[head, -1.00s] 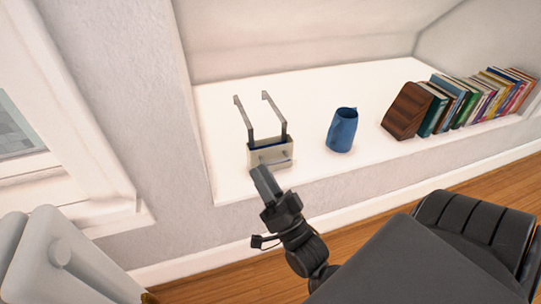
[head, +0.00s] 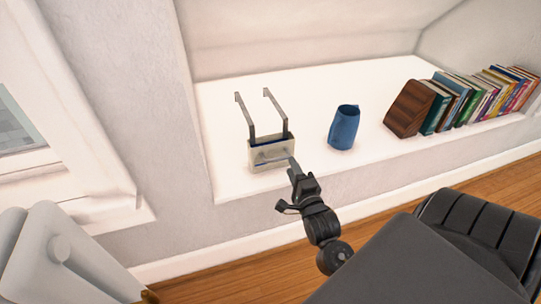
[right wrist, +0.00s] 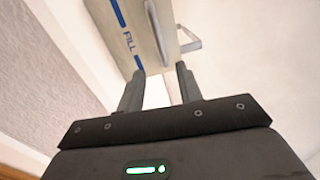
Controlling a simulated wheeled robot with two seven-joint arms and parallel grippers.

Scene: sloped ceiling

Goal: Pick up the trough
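The trough (head: 262,157) is a small cream box with two long dark hooked arms rising from its back and a bar across its front. It stands near the front edge of the white ledge. In the right wrist view the trough (right wrist: 146,32) shows a blue line and the word FILL. My right gripper (head: 293,162) is at the trough's front right lower side. My left gripper is out of view.
A blue pitcher (head: 343,128) stands right of the trough on the ledge (head: 300,90). Farther right are a dark brown wooden block (head: 409,109) and a row of books (head: 475,98). The ledge behind the trough and pitcher is clear. A window (head: 25,125) is at left.

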